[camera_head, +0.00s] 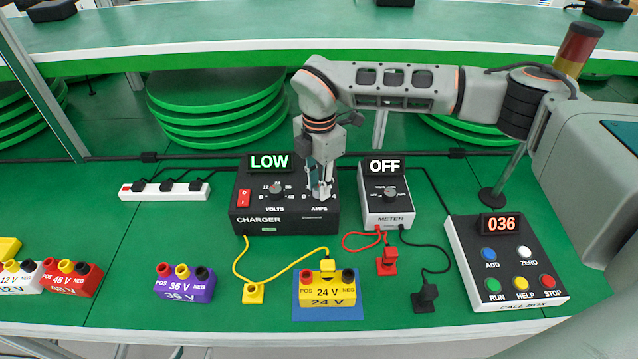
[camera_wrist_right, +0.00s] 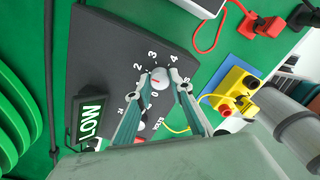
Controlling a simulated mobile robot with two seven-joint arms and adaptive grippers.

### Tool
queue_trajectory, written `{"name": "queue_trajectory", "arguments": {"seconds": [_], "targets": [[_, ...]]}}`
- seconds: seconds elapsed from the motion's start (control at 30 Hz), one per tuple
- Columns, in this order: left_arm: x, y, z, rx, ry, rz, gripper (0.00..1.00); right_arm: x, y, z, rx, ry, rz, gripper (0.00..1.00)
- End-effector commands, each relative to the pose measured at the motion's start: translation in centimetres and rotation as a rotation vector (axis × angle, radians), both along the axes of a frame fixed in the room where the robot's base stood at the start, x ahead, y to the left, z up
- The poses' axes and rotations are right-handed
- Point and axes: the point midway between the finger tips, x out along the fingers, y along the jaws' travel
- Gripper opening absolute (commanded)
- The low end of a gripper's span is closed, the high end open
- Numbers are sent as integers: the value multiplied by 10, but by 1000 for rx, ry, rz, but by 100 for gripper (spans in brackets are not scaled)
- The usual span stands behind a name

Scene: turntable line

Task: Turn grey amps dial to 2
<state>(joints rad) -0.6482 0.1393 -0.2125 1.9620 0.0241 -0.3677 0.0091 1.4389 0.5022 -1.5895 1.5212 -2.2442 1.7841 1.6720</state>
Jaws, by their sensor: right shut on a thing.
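The black charger (camera_head: 270,218) stands on the green table, and its display (camera_head: 269,162) reads LOW. Its grey amps dial (camera_wrist_right: 160,77) shows in the wrist view as a pale round knob with a red mark. The mark lies on the side of the 0 and 2 labels; its exact setting is hard to tell. My left gripper is not in view.
The volts dial (camera_head: 276,188) and red switch (camera_head: 243,198) sit left of my gripper. The meter (camera_head: 387,211), with display OFF, stands close on the right. A yellow 24 V block (camera_head: 327,291) on a blue mat and the call box (camera_head: 507,262) are nearer.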

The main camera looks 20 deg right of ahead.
Motion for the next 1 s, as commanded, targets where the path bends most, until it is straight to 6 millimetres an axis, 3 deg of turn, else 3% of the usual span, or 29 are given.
{"name": "queue_trajectory", "arguments": {"seconds": [0.6,0.63,0.67,1.0], "targets": [[0,0,0,0,1,0,40,0,0,0,0,-1,-39,0],[0,0,0,0,1,0,40,0,0,0,0,-1,-39,29],[0,0,0,0,1,0,40,0,0,0,0,-1,-39,37],[-2,1,-1,3,2,-1,40,0,0,1,0,-1,-39,38]]}}
